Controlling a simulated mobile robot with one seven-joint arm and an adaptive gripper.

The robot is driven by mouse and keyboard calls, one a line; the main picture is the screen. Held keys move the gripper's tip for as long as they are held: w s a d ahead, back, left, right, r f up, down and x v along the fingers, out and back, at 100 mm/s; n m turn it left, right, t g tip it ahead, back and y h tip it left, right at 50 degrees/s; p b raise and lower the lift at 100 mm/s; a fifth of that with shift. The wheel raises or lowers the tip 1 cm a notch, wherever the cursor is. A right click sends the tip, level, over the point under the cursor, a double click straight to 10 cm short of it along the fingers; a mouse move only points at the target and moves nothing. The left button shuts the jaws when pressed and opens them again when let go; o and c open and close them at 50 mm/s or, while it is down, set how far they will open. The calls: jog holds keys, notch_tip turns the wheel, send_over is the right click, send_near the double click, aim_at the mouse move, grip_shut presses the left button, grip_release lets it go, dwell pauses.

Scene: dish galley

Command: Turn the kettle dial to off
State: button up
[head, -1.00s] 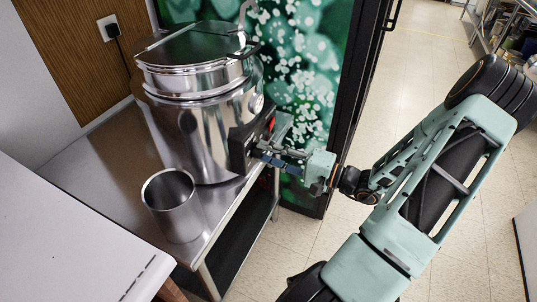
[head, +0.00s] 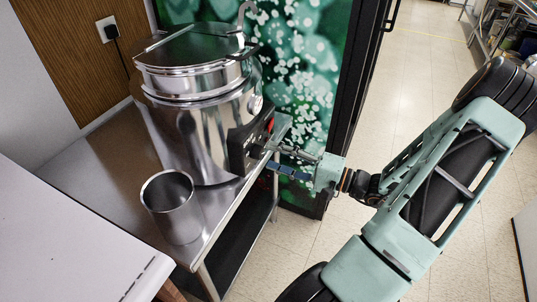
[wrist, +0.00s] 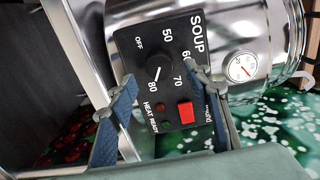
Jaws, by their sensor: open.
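The kettle (head: 195,130) is a large shiny steel pot with a lid, standing on a steel table. Its black control panel (wrist: 178,40) fills the middle of the wrist view, marked OFF, 50, 60, 70 and 80. The round black dial (wrist: 160,68) is on this panel, and its white pointer appears to face the 80 mark. In the head view the dial is hidden. My gripper (head: 264,158) is open in front of the panel. In the wrist view its fingers (wrist: 160,80) are spread on either side of the dial, apart from it, with nothing held.
A red switch (wrist: 185,112) sits beside the dial, near the right finger. A temperature gauge (wrist: 241,67) is on the kettle's side. An empty steel cup (head: 172,207) stands on the table (head: 107,165) in front of the kettle. A white counter (head: 70,240) is at the left.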

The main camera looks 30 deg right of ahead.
jog(key=v, duration=0.9)
